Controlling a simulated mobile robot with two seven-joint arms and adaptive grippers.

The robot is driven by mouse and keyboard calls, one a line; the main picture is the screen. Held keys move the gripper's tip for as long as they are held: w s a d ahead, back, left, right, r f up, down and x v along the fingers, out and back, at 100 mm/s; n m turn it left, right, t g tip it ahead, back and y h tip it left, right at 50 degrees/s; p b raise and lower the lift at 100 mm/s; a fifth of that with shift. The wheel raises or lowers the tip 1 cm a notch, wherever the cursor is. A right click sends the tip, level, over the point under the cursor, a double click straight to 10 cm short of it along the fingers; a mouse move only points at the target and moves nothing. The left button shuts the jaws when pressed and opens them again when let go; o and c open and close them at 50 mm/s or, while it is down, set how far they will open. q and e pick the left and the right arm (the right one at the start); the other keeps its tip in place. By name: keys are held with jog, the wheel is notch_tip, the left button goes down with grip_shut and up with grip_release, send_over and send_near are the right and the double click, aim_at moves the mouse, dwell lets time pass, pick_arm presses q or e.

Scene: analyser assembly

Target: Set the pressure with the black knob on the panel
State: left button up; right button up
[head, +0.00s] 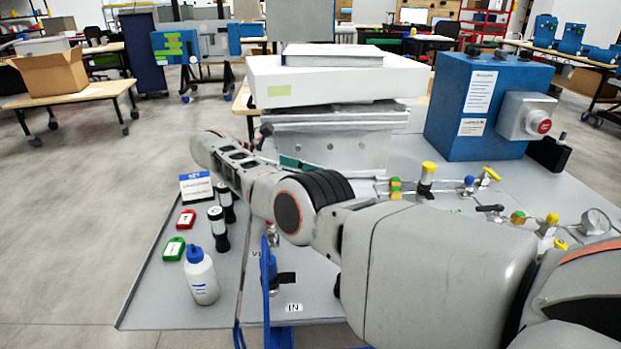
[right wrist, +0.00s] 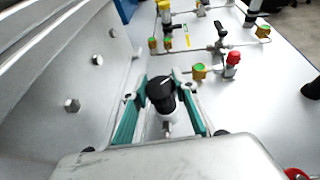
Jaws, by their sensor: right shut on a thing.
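The black knob (right wrist: 160,90), with a white mark on its top, shows in the middle of the right wrist view. It sits on a silver stem. My right gripper (right wrist: 159,104) has its teal fingers on either side of the knob and is shut on it. In the head view my right arm reaches across from the right, and a teal part of the right gripper (head: 297,163) shows beside the grey box. The knob is hidden there behind my arm. My left gripper is not in view.
A grey bolted wall (right wrist: 72,105) rises close on the left in the wrist view. Pipes with yellow and green fittings (right wrist: 199,71) and a red-capped valve (right wrist: 232,63) lie beyond. In the head view, a white bottle (head: 202,278) and a blue box (head: 455,120) stand on the panel.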

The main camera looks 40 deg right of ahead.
jog(key=shift+d+r, duration=0.2)
jog(key=shift+d, duration=0.05)
dwell(0.3)
jog(key=o, duration=1.1)
jog(key=shift+s+d, duration=0.15)
jog(key=shift+a+f, duration=0.1)
jog(key=shift+a, duration=0.1)
jog(key=shift+r, duration=0.25)
notch_tip(320, 180, up, 10)
jog(key=shift+f, duration=0.2)
